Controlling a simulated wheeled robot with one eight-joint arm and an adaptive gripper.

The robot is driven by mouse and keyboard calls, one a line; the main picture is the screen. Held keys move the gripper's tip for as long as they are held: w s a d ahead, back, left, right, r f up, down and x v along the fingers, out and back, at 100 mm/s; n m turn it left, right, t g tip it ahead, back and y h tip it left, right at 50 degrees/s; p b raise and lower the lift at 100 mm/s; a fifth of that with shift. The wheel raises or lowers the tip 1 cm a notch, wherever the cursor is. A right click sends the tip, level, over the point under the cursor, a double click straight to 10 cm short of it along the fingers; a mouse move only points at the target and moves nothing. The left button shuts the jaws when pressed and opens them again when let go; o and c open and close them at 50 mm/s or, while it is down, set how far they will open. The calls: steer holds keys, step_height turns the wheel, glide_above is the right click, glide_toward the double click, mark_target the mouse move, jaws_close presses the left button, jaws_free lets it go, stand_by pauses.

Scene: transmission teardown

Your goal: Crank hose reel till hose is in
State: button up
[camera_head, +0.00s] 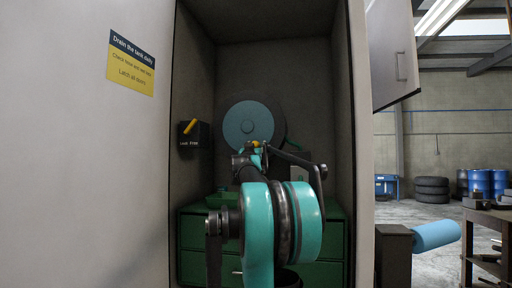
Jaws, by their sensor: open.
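The hose reel (268,125) is a dark disc with a light blue round centre, standing inside the open cabinet. My teal and black arm reaches up in front of it from below. My gripper (256,152) is small and dark at the far end of the arm, just below the reel's blue centre, and is open. A small yellow part (256,144) shows close to the fingers; I cannot tell whether they touch it. My arm hides the lower part of the reel and the crank is not clearly seen.
A black box with a yellow lever (190,126) and a lock/free label is left of the reel. Green drawers (194,233) fill the cabinet bottom. A cabinet door (391,50) stands open at right. A blue roll (435,235) and workbench (482,222) are at lower right.

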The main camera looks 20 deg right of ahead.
jaws_close()
stand_by(0.3)
